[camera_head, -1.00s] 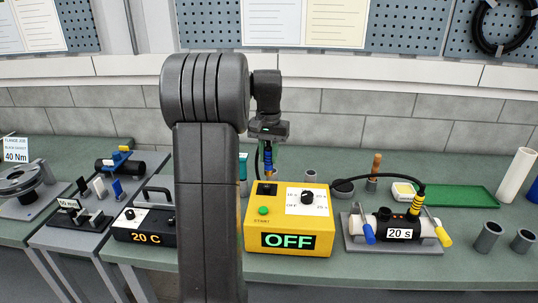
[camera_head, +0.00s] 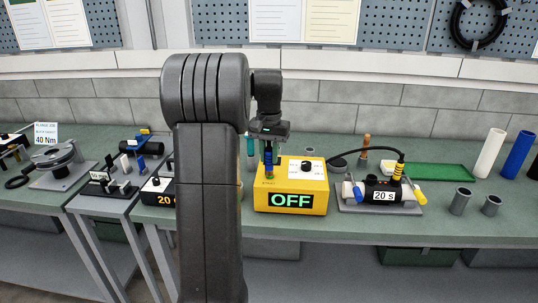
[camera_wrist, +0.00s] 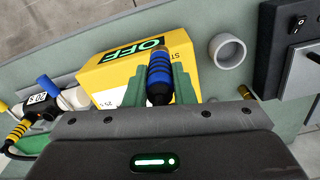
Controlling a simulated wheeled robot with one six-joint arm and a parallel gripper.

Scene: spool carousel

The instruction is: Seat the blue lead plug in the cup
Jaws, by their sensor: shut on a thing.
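The plug is upright between the green fingers in the wrist view. That cup seems hidden behind my arm in the head view.
The yellow OFF box (camera_head: 297,199) is close to the plug. Right of it is a "20 s" fitting (camera_head: 385,194) with blue and yellow ends. Two grey cups (camera_head: 460,202) stand at the right. A dark switch box (camera_wrist: 283,45) and brass pin (camera_wrist: 240,100) are near the cup.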

